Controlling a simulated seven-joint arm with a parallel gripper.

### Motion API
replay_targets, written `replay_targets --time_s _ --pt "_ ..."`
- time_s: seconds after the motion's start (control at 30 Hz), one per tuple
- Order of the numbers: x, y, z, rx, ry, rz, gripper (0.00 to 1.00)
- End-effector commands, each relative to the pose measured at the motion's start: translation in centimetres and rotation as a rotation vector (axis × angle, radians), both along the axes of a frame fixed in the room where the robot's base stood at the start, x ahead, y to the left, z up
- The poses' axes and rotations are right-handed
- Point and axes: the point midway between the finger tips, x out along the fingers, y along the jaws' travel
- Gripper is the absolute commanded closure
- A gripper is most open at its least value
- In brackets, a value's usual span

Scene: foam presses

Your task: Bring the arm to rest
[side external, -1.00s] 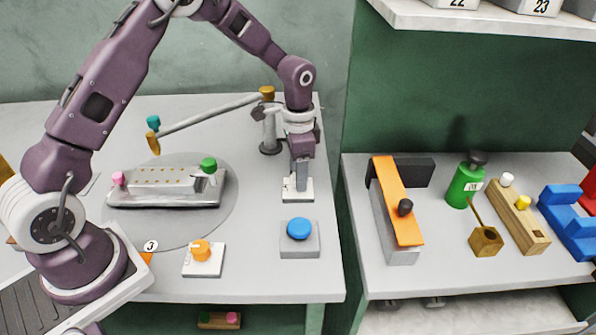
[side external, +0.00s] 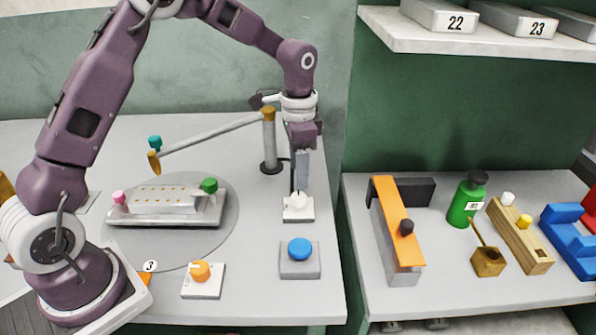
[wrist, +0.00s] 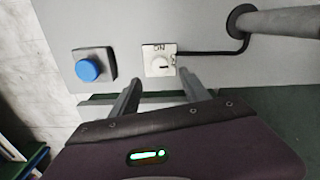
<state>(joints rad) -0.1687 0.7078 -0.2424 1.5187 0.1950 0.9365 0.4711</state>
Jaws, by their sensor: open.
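My gripper (side external: 301,188) is open and empty, pointing down just above a white knob (side external: 299,202) on a white square plate (side external: 292,214). In the wrist view, my two fingers (wrist: 159,74) are spread apart, with the knob (wrist: 160,65) on its labelled plate beyond and between the tips. There the gripper appears clear of the knob. My arm arches over the bench from its base at the left. A blue button on a grey block (side external: 300,250) stands in front of the plate and also shows in the wrist view (wrist: 87,70).
A silver mould (side external: 165,217) with pink and green knobs lies on a round grey disc. A post (side external: 269,140) with a swing arm stands behind. An orange knob plate (side external: 202,280) is at the front. The right bench holds an orange-topped block (side external: 395,210) and a green bottle (side external: 466,203).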

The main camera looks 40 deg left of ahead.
Motion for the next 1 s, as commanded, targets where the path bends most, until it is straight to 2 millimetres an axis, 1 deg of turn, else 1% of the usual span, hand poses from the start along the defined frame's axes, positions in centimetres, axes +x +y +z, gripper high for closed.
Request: replay_targets --time_s 0.07,0.13,0.17,0.2,0.27,0.3,0.37,0.4,0.43,0.5,0.6,0.7,0.8,1.0 --pt "-0.5 -0.1 1.1 0.007 -0.013 0.010 0.46" --pt "-1.9 -0.1 4.1 0.024 -0.051 0.041 0.46" --pt "-3.0 -0.2 5.8 0.033 -0.074 0.062 0.46" --pt "-4.8 -0.2 8.2 0.042 -0.108 0.099 0.46" --pt "-8.1 -0.3 11.5 0.050 -0.163 0.164 0.46" --pt "-10.4 -0.3 13.3 0.048 -0.200 0.211 0.46" --pt "-14.1 -0.4 15.4 0.037 -0.258 0.281 0.46" --pt "-16.6 -0.5 16.3 0.023 -0.295 0.329 0.46" --pt "-18.4 -0.5 16.9 0.010 -0.322 0.364 0.46" --pt "-22.2 -0.6 17.4 -0.029 -0.377 0.440 0.46" --pt "-26.3 -0.8 17.0 -0.088 -0.433 0.523 0.46" --pt "-28.6 -1.0 16.3 -0.131 -0.463 0.574 0.46" --pt "-29.5 -1.1 16.0 -0.150 -0.473 0.593 0.46" --pt "-29.5 -1.1 15.9 -0.150 -0.473 0.594 0.46"
